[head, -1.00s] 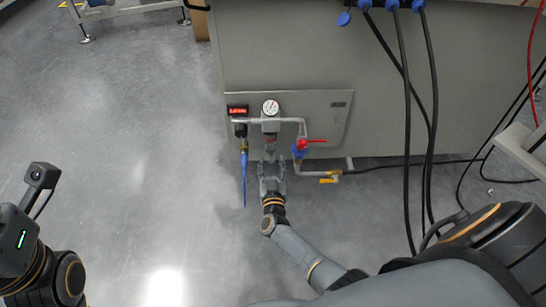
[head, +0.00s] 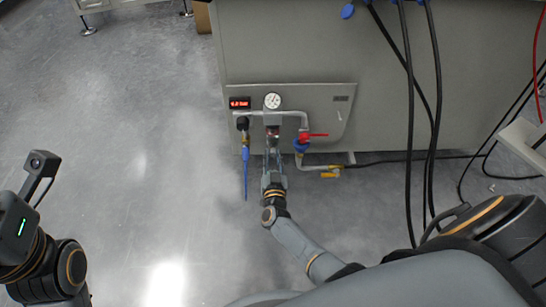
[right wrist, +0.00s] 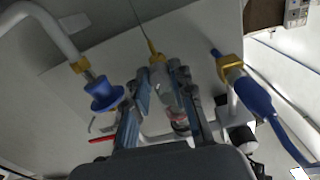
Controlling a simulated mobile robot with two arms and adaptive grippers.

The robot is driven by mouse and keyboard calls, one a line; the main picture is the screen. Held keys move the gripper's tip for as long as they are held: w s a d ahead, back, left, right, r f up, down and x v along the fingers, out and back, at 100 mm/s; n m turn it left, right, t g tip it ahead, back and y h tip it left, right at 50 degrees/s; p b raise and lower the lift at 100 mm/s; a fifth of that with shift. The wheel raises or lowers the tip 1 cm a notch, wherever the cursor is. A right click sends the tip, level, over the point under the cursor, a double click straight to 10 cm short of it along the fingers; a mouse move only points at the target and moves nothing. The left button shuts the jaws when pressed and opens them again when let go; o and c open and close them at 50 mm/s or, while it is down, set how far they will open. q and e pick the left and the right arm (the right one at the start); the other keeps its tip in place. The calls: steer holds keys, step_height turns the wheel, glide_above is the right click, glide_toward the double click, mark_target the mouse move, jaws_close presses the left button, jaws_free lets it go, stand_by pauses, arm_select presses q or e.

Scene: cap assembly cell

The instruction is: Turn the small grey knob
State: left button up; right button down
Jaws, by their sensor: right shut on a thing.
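The small grey knob sits low on the regulator, under the round pressure gauge (head: 272,101) on the machine's front panel. My right gripper (head: 273,150) reaches up to it from below and is shut on it. The fingers cover most of the knob in the head view. In the right wrist view my right gripper (right wrist: 160,76) has a finger on each side of a grey, partly clear cylindrical part (right wrist: 165,92). I cannot make out the knob's edges. My left arm shows at the left edge of the head view, with its gripper out of view.
A blue hose (head: 245,172) hangs left of my gripper. Black cables (head: 409,150) hang farther right. The floor at left is clear.

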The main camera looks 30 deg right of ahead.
steer(key=shift+m, duration=0.5)
steer(key=c, duration=1.1)
jaws_free()
steer(key=v, duration=0.7)
steer(key=shift+s+a, duration=0.15)
steer(key=shift+s, duration=0.1)
